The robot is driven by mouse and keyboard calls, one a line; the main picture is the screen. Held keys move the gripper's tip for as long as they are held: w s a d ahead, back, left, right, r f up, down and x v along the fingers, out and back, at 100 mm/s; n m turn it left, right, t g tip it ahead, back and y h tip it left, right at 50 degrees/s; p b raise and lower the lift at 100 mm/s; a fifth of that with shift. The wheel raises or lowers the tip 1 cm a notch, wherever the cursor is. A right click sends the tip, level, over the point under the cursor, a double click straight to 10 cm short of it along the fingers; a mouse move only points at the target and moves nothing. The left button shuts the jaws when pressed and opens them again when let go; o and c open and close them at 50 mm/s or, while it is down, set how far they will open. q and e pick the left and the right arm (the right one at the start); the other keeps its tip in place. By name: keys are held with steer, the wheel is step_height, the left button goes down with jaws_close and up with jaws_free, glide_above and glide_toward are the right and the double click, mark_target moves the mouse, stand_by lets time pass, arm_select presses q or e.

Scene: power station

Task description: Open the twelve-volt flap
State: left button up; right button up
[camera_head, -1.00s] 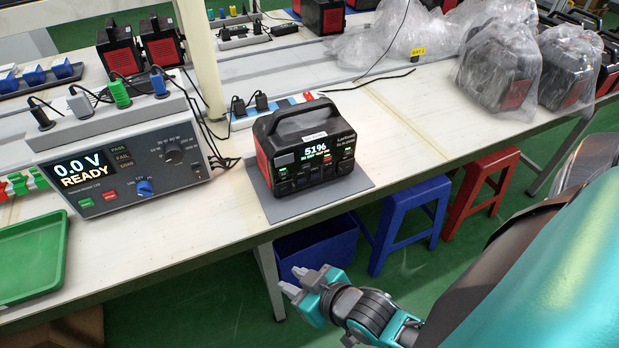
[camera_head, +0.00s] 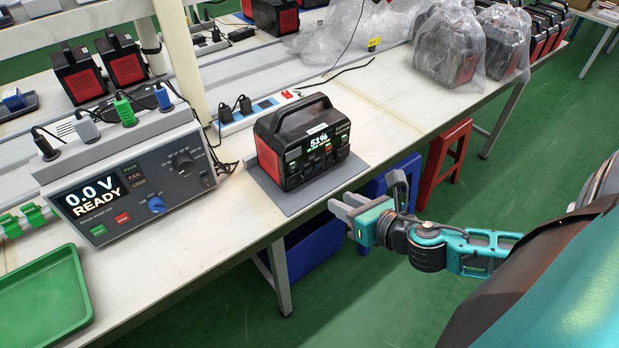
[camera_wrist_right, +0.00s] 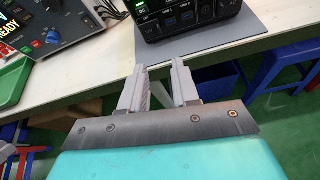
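The power station (camera_head: 302,141) is a black box with red sides and a top handle, upright on a grey mat (camera_head: 279,194) on the bench. Its lit display reads 51%. The lower front with its ports also shows at the top of the right wrist view (camera_wrist_right: 190,14). My left gripper is not in view.
A tester (camera_head: 135,185) reading 0.0 V READY stands left of the power station, with a green tray (camera_head: 45,301) in front. A blue stool (camera_head: 399,178) and a red stool (camera_head: 444,160) stand by the bench. Bagged units (camera_head: 463,47) sit at the back right.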

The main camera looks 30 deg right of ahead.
mark_target(296, 182)
steer(key=shift+n, duration=0.8)
steer(key=x, duration=0.8)
steer(key=r+x, duration=0.1)
steer(key=x, duration=0.3)
steer(key=shift+w+f, duration=0.15)
steer(key=shift+w, duration=0.45)
jaws_close()
